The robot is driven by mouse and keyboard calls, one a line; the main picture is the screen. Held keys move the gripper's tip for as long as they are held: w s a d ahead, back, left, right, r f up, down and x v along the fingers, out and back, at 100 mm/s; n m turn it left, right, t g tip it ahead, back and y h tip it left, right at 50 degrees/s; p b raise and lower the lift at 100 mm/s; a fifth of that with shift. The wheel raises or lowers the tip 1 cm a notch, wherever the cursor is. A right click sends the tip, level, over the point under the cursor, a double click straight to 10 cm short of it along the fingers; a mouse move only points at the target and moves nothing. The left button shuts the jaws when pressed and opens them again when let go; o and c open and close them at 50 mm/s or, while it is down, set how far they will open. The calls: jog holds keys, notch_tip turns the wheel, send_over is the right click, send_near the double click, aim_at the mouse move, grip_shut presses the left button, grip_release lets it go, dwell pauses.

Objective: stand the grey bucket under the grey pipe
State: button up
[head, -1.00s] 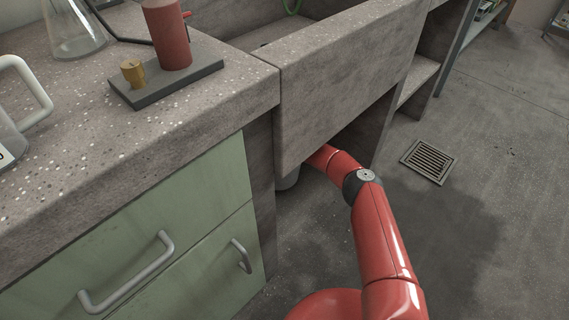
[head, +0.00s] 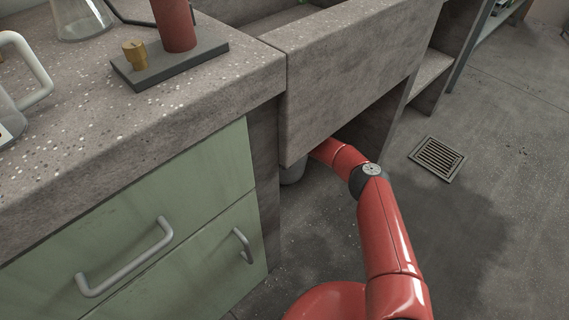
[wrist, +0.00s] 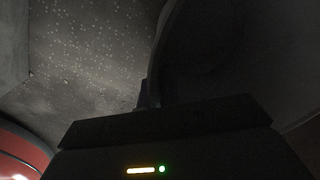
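A small part of the grey bucket (head: 292,171) shows in the head view, under the concrete sink beside the green cabinet. The sink front hides most of it. My red arm reaches under the sink, so my gripper is hidden in the head view. In the dark wrist view, my gripper (wrist: 150,92) shows its wide body and a dark finger against a large curved dark surface (wrist: 225,60), which looks like the bucket's wall. Whether the fingers are closed on it cannot be told. I cannot make out the grey pipe in either view.
The sink's front wall (head: 350,75) hangs low over my arm. The green cabinet (head: 150,235) with bar handles stands to the left. A dark wet patch (head: 450,235) and a floor drain (head: 437,158) lie on the open floor to the right.

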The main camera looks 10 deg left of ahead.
jog(key=o, duration=0.4)
jog(key=shift+r, duration=0.1)
jog(key=shift+r+p, duration=0.5)
jog(key=shift+r, duration=0.05)
jog(key=r, duration=0.7)
jog(key=shift+s+r+p, duration=0.25)
jog(key=shift+s+p, duration=0.1)
jog(key=shift+s, duration=0.05)
jog(key=shift+d, duration=0.1)
